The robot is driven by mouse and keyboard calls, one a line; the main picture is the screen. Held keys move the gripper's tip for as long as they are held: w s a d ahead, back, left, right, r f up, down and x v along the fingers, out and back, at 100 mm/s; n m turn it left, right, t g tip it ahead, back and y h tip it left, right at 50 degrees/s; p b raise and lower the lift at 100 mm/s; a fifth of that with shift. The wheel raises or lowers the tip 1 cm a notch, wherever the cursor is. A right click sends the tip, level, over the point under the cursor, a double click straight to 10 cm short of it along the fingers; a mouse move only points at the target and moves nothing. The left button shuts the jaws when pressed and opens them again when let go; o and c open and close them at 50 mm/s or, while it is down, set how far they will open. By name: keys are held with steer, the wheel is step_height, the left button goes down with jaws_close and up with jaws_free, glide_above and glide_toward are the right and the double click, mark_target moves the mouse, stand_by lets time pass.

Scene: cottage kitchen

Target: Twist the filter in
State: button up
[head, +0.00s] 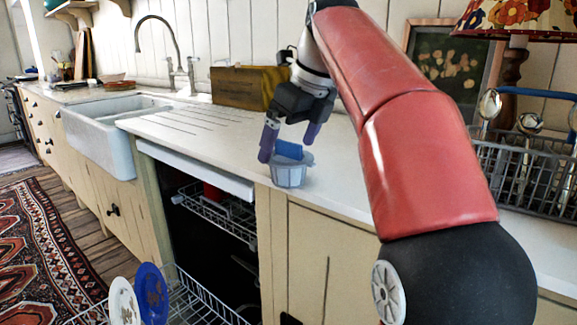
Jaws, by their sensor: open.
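The filter (288,172) looks like a small pale blue-grey cup with a wider rim and a darker blue upright part (289,150) on top. It stands upright on the white countertop near its front edge. My gripper (287,144) is open and points down, with its purple fingertips on either side of the blue part. I cannot tell whether the fingers touch it. The cup's far side is hidden.
An open dishwasher with racks (215,213) and plates (150,292) is below the counter at left. A wooden box (247,87) stands behind my gripper. A wire rack with cutlery (525,165) and a lamp (513,60) are at right. The drainboard at left is clear.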

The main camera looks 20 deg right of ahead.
steer(key=shift+x, duration=0.85)
steer(key=shift+c, duration=0.3)
steer(key=c, duration=0.9)
